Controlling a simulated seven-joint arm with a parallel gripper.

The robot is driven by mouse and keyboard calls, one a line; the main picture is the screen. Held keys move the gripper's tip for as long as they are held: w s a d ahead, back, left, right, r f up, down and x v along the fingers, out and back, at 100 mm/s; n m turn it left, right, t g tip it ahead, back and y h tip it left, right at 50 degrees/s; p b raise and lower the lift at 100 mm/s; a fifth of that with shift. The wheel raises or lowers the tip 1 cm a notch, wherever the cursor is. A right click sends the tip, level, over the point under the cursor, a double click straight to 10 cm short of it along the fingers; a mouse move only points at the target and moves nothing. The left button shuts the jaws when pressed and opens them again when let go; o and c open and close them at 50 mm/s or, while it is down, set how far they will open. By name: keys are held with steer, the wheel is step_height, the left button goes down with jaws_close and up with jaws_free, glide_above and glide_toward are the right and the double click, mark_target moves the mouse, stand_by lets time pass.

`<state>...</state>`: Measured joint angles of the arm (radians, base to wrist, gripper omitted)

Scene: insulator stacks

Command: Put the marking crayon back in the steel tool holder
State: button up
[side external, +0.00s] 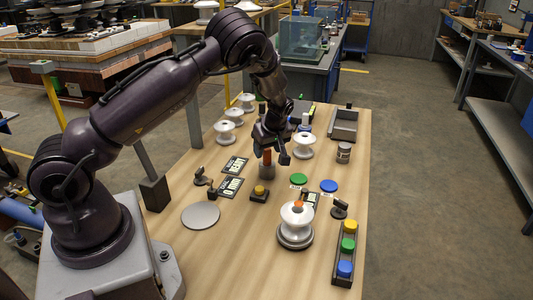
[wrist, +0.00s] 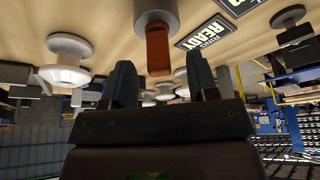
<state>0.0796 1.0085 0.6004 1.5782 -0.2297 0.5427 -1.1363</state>
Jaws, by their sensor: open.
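The marking crayon (side external: 267,156), orange-brown, stands upright in the steel tool holder (side external: 267,172), a short grey cylinder on the wooden table. In the wrist view the crayon (wrist: 158,50) sticks out of the round holder (wrist: 156,14), its lower part hidden inside. My gripper (side external: 271,152) is open just above the holder. In the wrist view its two dark fingers (wrist: 164,75) stand apart, and the crayon's free end shows between them with a gap on each side. Whether anything touches the crayon cannot be told.
White insulators (side external: 304,146) stand behind and to the right. An insulator stack with an orange top (side external: 298,222) is at the front. A yellow button (side external: 259,192), label plates (side external: 231,187) and green and blue discs (side external: 299,180) lie around the holder. A grey tray (side external: 344,126) is at back right.

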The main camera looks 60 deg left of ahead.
steer(key=v, duration=1)
steer(key=s+d+r+m+t+h, duration=0.2)
steer(key=s+d+r+m, duration=0.7)
steer(key=s, duration=0.2)
steer(key=s+d+r+m+t+h, duration=0.2)
steer(key=s+d+r+m+t, duration=0.1)
steer(key=s+d+r+m, duration=0.6)
steer(key=s, duration=0.3)
steer(key=shift+s+h, duration=0.3)
